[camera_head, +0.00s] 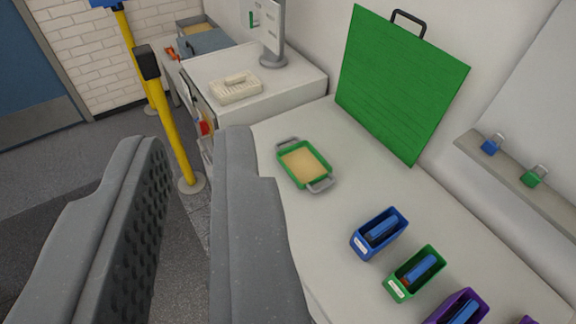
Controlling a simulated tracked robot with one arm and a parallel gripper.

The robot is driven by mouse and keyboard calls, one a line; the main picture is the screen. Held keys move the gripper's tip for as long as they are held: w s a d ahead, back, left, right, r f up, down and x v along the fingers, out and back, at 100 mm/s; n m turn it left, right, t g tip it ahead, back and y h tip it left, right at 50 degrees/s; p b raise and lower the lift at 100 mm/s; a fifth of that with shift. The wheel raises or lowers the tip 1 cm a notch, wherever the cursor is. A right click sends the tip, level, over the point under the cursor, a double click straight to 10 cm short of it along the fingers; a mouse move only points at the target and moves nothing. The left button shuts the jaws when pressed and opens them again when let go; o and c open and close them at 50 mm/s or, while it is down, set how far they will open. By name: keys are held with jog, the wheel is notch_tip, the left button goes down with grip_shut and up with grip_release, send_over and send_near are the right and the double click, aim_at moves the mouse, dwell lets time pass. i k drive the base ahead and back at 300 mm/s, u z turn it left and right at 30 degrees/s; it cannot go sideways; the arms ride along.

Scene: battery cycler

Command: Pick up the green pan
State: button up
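The green pan (325,165) is a small rectangular tray with green walls, a tan inside and a grey handle at each end. It lies on the white counter, right of and beyond my gripper (190,150). My gripper's two grey fingers fill the lower left, apart from each other with nothing between them. The right finger covers part of the counter's front edge. The pan is apart from the fingers and fully visible.
Blue (366,247), green (399,291) and purple bins stand on the counter (335,225) at the lower right. A large green board (400,85) leans on the wall behind the pan. A yellow post (176,135) stands on the floor at left. A white box (236,91) sits on the farther cabinet.

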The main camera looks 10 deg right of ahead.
aim_at(306, 167)
jog(key=u, duration=0.1)
jog(key=i, duration=0.85)
jog(key=z, duration=1.1)
